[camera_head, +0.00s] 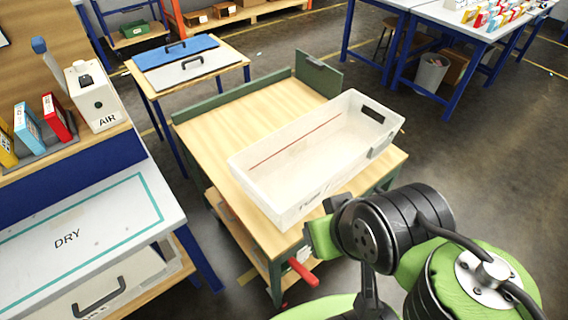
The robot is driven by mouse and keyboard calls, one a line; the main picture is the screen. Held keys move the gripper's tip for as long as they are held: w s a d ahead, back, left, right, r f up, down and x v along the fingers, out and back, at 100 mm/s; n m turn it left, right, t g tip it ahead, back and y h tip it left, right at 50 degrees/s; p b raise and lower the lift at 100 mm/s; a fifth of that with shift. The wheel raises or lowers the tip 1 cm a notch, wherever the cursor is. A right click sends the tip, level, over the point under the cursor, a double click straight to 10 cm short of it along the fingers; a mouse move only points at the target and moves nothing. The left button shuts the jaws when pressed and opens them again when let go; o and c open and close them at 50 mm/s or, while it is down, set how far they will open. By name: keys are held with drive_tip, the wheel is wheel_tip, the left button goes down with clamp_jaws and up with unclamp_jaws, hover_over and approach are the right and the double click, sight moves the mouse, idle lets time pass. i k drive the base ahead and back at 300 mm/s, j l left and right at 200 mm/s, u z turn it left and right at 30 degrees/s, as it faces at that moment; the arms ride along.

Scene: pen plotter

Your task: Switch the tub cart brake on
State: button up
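The tub cart (205,143) has a wooden top with green edging and stands in the middle of the view. A white open tub (290,200) sits on its top, and looks empty. A red lever (303,273) sticks out low at the cart's near end, beside a front leg; it looks like the brake handle, angled down to the right. My arm comes in from the lower right. Its end, with a green part I take for my gripper (321,238), is by the cart's near edge, above the lever. The fingertips cannot be made out. The wheels are mostly hidden.
A bench marked DRY (100,215) stands close on the left, with an AIR box (95,95) behind it. A small blue-legged table (150,85) is behind the cart. Blue-legged benches (430,60) stand at the back right. The floor (480,165) right of the cart is clear.

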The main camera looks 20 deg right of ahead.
sight(308, 276)
drive_tip(key=k+l+u, duration=0.15)
drive_tip(key=k, duration=0.25)
drive_tip(key=u, duration=1.55)
drive_tip(key=i+l, duration=0.05)
